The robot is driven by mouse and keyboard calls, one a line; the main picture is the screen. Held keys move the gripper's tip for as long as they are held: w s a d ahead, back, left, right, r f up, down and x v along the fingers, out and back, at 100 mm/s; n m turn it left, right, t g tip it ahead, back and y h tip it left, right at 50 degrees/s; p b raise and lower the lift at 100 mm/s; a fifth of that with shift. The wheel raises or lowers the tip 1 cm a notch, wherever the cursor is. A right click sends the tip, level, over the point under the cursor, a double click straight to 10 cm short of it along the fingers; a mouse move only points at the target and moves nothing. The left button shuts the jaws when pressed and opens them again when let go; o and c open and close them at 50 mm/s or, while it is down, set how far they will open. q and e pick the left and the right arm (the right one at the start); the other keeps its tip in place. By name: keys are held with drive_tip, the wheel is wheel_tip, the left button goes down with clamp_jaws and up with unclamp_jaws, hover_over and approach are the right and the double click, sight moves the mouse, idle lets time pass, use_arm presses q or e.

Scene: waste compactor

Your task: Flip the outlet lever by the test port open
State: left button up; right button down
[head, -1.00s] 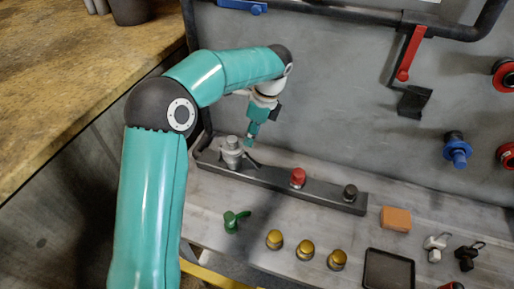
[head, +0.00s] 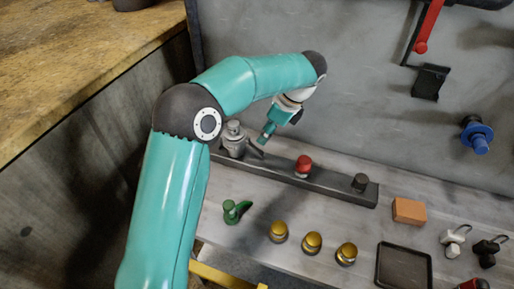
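A grey metal fitting (head: 234,140) stands at the left end of a dark rail on the bench, with a small dark lever (head: 256,150) sticking out to its right. I cannot tell for sure whether this is the outlet lever by the test port. My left gripper (head: 267,132) points down just above and right of that lever, seemingly apart from it. Its fingers look like one narrow teal tip, so I cannot tell if they are open. A red lever (head: 429,27) hangs on the wall at the upper right. My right gripper is not in view.
The dark rail (head: 330,188) also carries a red knob (head: 303,167) and a black knob (head: 360,183). In front are a green handled part (head: 235,211), several brass domes (head: 312,242), an orange block (head: 409,211) and a black tray (head: 402,267). A blue fitting (head: 477,137) sticks out from the wall.

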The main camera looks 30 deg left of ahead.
sight(256, 148)
use_arm(q)
drive_tip(key=x, duration=0.7)
drive_tip(key=shift+f, duration=0.25)
drive_tip(key=shift+c, duration=0.3)
clamp_jaws()
